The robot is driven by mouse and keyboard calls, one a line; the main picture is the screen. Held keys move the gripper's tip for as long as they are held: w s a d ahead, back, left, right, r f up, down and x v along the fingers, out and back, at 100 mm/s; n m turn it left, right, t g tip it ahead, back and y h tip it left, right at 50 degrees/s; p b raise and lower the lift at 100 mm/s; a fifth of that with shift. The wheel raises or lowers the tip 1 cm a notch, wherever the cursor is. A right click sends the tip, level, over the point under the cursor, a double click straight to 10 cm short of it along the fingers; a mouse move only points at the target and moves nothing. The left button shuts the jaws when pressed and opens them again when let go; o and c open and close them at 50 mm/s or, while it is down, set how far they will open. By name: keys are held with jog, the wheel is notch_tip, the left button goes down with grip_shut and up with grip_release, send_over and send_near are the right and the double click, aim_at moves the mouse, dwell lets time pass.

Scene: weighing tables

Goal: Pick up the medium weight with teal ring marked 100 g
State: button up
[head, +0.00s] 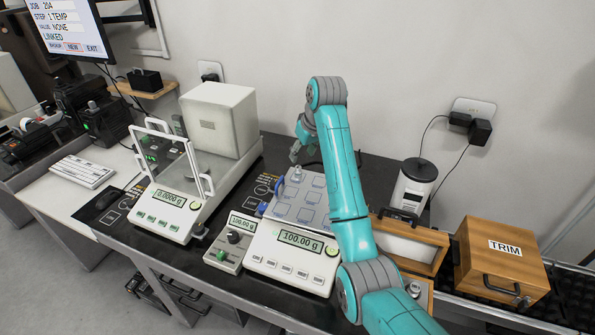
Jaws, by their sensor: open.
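A small silver weight (297,174) stands upright at the back of the balance pan (285,212), which is a pale tray with square marks. It is too small here to read its mark or make out a teal ring. The balance (290,258) under it reads 100.00 g. My gripper (295,158) is at the end of my teal arm, just above the weight and close to it. The fingers look open and hold nothing that I can see. I cannot tell whether they touch the weight.
A glass-shielded balance (165,205) stands to the left, with a white box (220,118) behind it. A small control box (230,243) sits beside the front balance.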

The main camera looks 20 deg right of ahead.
aim_at(298, 167)
jog(key=shift+s+x, duration=0.15)
jog(key=shift+x, duration=1.45)
jog(key=shift+s+x, duration=0.15)
jog(key=shift+x, duration=1.45)
jog(key=shift+f, duration=0.1)
grip_shut()
